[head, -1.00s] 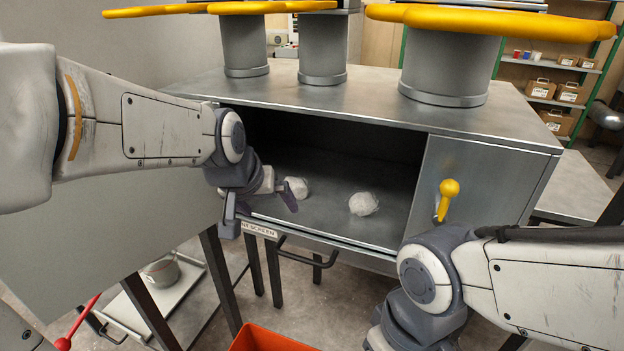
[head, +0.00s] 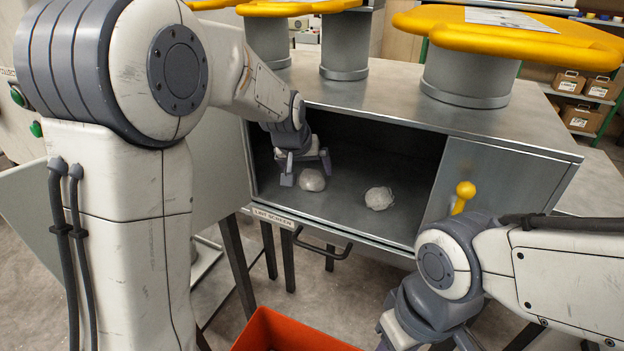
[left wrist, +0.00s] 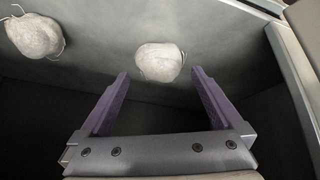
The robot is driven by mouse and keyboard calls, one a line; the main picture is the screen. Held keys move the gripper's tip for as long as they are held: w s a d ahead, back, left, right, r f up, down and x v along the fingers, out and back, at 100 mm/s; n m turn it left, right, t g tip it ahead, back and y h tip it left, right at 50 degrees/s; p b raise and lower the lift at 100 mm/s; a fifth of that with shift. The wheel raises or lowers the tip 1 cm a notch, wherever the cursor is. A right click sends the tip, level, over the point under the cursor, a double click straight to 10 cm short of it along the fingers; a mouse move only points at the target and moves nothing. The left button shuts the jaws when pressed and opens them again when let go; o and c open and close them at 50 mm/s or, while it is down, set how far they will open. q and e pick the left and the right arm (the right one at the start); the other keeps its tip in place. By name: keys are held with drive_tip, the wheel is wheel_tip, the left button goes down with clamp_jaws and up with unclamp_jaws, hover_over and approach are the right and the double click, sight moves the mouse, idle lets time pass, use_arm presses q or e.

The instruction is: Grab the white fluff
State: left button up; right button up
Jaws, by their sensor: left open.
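Two white fluff clumps lie on the floor of the open metal compartment. The left clump (head: 312,180) is close to my left gripper (head: 307,172); the right clump (head: 379,198) lies apart from it. In the left wrist view, one clump (left wrist: 160,62) sits just beyond and between the tips of my left gripper (left wrist: 157,78), and the other clump (left wrist: 35,36) is at the upper left. My left gripper is open and empty inside the compartment. My right arm shows at the lower right, but its gripper's fingers are out of view.
The metal cabinet (head: 400,112) has a closed panel with a yellow knob (head: 462,195) right of the opening. A handle (head: 325,246) sticks out below the opening. An orange bin (head: 290,335) stands in front, low. Yellow-topped cylinders (head: 465,75) stand on the cabinet.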

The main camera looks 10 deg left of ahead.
use_arm(q)
drive_tip(key=shift+x, duration=1.15)
drive_tip(key=c, duration=1.4)
